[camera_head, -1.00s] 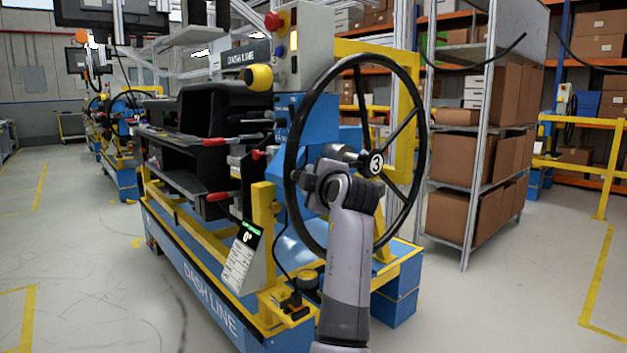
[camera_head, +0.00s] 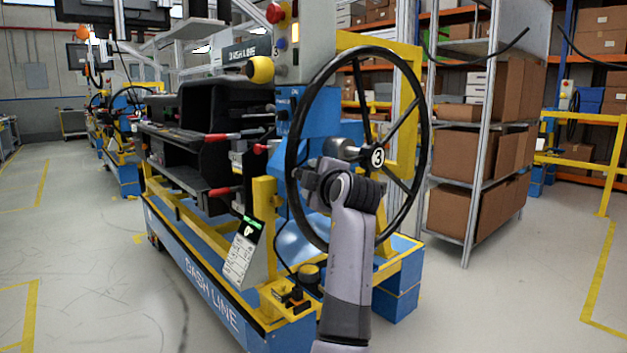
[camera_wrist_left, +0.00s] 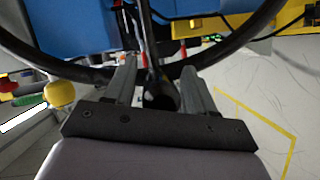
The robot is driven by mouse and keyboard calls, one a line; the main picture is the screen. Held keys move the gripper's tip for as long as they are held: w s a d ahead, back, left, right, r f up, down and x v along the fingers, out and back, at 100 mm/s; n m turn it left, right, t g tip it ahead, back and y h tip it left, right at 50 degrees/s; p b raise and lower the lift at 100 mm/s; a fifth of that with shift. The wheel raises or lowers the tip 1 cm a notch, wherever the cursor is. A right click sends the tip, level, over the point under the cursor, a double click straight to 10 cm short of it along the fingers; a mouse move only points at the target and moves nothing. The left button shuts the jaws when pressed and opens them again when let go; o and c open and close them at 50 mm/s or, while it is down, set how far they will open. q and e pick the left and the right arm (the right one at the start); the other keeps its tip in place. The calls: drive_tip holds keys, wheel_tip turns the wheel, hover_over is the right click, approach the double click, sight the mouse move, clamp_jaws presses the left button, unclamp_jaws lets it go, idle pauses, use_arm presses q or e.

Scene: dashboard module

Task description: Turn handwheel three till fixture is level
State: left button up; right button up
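Handwheel three (camera_head: 378,157), a large black wheel with a "3" on its hub, stands upright on the near end of the dash fixture (camera_head: 205,130). My left gripper (camera_head: 312,186) is at the wheel's left side, by the rim. In the left wrist view the gripper's two fingers (camera_wrist_left: 158,80) stand apart, with a spoke and a dark round part between them; gaps show beside the spoke. The wheel rim (camera_wrist_left: 235,42) crosses near the fingertips. My right gripper is out of view.
A yellow knob (camera_head: 260,69) and a red button (camera_head: 275,13) are above and left of the wheel. A shelf rack with brown boxes (camera_head: 453,210) stands behind it to the right. Yellow posts flank the fixture. The floor at left and right is clear.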

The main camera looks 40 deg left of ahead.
use_arm(q)
drive_tip(key=v, duration=0.7)
idle(0.5)
drive_tip(key=shift+d, duration=0.15)
